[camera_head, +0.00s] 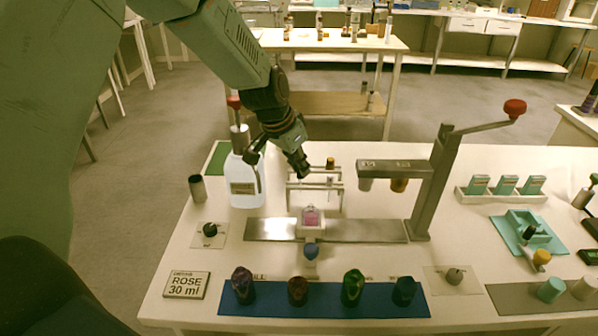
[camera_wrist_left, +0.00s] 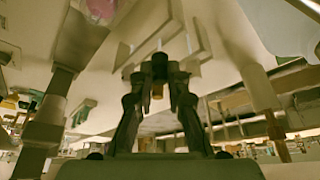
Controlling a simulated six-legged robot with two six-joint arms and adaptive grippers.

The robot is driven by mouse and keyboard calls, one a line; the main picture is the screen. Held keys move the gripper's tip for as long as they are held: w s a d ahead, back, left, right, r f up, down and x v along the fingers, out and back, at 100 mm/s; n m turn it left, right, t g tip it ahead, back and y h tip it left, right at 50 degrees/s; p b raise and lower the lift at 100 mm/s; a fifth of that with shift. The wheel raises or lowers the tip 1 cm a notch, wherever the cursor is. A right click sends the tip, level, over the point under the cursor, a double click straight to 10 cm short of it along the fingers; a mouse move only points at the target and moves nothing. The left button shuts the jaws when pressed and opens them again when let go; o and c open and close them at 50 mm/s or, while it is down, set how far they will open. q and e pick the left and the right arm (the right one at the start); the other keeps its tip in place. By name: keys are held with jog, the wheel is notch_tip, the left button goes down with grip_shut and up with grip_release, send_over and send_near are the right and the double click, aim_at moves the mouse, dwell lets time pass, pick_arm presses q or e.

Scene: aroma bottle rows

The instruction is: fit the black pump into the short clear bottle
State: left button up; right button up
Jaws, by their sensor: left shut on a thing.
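The short clear bottle (camera_head: 311,216) holds pink liquid and sits in a white block on the metal plate of the press. My left gripper (camera_head: 278,160) hangs above and behind it, to its left, apart from it. In the left wrist view its fingers (camera_wrist_left: 158,78) are closed on a small dark piece with a gold part, seemingly the black pump (camera_wrist_left: 158,66). In the head view the held piece is hidden or too small to make out. My right gripper is not in view.
A lever press (camera_head: 435,185) stands right of the bottle, and a clear rack (camera_head: 316,186) stands behind it. A large white pump bottle (camera_head: 245,185) is at the left. A blue mat (camera_head: 330,311) with several dark faceted stoppers lies in front, beside a ROSE 30 ml sign (camera_head: 187,285).

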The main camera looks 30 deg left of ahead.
pick_arm(q)
notch_tip(320, 180, up, 8)
jog(key=p, duration=0.3)
jog(key=s+d+f, duration=0.1)
jog(key=s, duration=0.1)
jog(key=s+d+f, duration=0.3)
jog(key=d, duration=0.1)
jog(key=shift+s+d+f, duration=0.15)
jog(key=shift+s+d, duration=0.05)
jog(key=shift+s, duration=0.2)
dwell(0.3)
dwell(0.4)
jog(key=shift+s, duration=0.1)
